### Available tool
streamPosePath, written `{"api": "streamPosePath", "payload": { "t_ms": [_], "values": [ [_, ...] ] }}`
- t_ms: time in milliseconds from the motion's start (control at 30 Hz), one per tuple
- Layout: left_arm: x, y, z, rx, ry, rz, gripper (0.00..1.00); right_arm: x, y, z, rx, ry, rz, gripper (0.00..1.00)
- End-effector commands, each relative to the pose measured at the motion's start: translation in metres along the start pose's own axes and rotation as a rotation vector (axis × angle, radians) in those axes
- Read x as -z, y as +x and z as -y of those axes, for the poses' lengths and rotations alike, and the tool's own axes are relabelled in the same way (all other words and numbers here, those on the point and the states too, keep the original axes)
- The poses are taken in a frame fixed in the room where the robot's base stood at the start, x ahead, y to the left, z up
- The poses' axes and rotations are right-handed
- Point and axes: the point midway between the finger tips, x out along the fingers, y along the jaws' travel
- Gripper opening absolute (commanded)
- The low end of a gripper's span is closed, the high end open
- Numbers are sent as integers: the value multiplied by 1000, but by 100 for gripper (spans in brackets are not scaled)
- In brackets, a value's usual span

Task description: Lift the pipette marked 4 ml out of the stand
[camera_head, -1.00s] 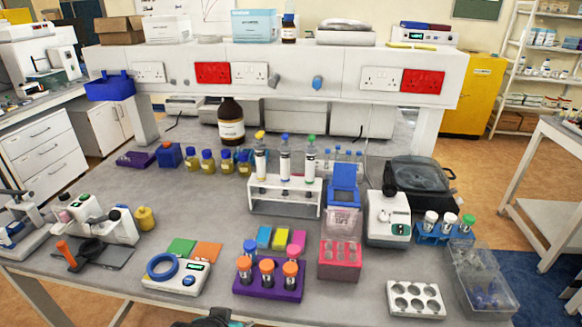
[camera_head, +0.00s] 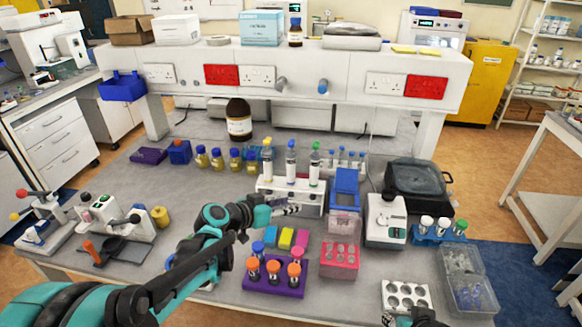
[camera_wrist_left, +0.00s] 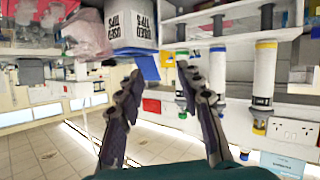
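A white stand (camera_head: 262,186) holds three upright pipettes in a row: yellow-topped (camera_head: 267,160), blue-topped (camera_head: 291,160) and green-topped (camera_head: 315,160). Their volume marks are too small to read. My right gripper (camera_head: 425,318) is only partly seen at the bottom edge.
A purple rack (camera_head: 268,289) with orange-capped tubes is near my left forearm. A blue and white used-tips box (camera_head: 345,200) stands right of the stand, with a pink rack (camera_head: 339,262) in front. A brown bottle (camera_head: 238,120) stands behind.

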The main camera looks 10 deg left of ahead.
Motion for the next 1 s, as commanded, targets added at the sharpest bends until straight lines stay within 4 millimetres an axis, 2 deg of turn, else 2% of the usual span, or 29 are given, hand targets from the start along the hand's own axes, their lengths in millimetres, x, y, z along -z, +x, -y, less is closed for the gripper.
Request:
{"api": "streamPosePath", "payload": {
  "t_ms": [33, 200, 300, 400, 567, 1000],
  "values": [
    [10, 12, 19, -9, 20, -59, 37, 3, -4, 0, 0, 0, 0, 40],
    [27, 36, 66, -15, 100, -251, 37, 7, -9, 0, 0, 0, 0, 40],
    [29, 42, 87, -4, 133, -332, 37, 8, -11, 0, 0, 0, 0, 40],
    [29, 45, 99, 7, 154, -382, 37, 9, -12, 0, 0, 0, 0, 40],
    [32, 54, 105, 12, 167, -406, 37, 8, -11, 0, 0, 0, 0, 40],
    [58, 108, 102, 10, 166, -404, 37, -2, 2, 0, 0, 0, 0, 40]
  ]
}}
